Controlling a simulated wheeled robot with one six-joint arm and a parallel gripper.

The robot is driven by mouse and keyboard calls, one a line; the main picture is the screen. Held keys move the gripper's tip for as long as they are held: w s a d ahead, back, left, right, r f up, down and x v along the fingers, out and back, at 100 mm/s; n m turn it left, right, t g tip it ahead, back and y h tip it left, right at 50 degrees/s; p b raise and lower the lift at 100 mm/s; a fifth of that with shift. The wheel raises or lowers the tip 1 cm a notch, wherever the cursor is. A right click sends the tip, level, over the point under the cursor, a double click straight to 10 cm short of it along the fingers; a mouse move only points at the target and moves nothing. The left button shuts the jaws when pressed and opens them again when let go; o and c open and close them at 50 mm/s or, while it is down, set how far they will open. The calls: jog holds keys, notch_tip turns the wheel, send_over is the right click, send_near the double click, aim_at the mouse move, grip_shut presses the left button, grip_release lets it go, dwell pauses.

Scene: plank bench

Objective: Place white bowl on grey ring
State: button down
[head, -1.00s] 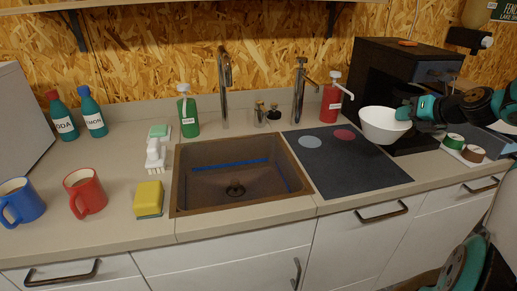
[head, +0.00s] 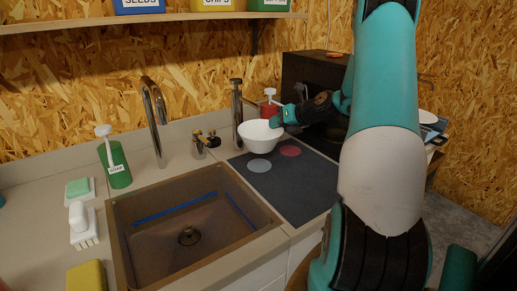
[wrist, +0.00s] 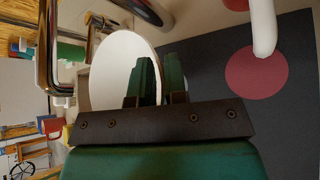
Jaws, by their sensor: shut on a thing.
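The white bowl (head: 260,137) is upright, seen over the back left part of the dark mat (head: 300,200). Its bottom edge appears just behind the grey ring (head: 259,165), a flat light-grey disc; I cannot tell how high the bowl hangs. My gripper (head: 277,119) is shut on the bowl's right rim. In the wrist view the fingers (wrist: 158,82) pinch the bowl's edge, and the bowl (wrist: 115,62) shows as a white oval. The grey ring is hidden in the wrist view.
A red disc (head: 290,151) lies on the mat, right of the grey ring. A red pump bottle (head: 269,109) stands behind the bowl, and a tall tap (head: 237,115) is close on its left. The brown sink (head: 190,236) is left of the mat. A dark box (head: 312,75) stands at the back.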

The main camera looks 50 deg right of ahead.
aim_at(261, 138)
jog(key=shift+w+a+f, duration=0.1)
jog(key=shift+w+f, duration=0.05)
jog(key=shift+f, duration=1.5)
jog(key=shift+w+a+f, duration=0.1)
jog(key=shift+f, duration=1.5)
jog(key=shift+f, duration=0.1)
jog(key=c, duration=1.2)
grip_release()
jog(key=shift+s, duration=0.1)
jog(key=shift+o, duration=0.2)
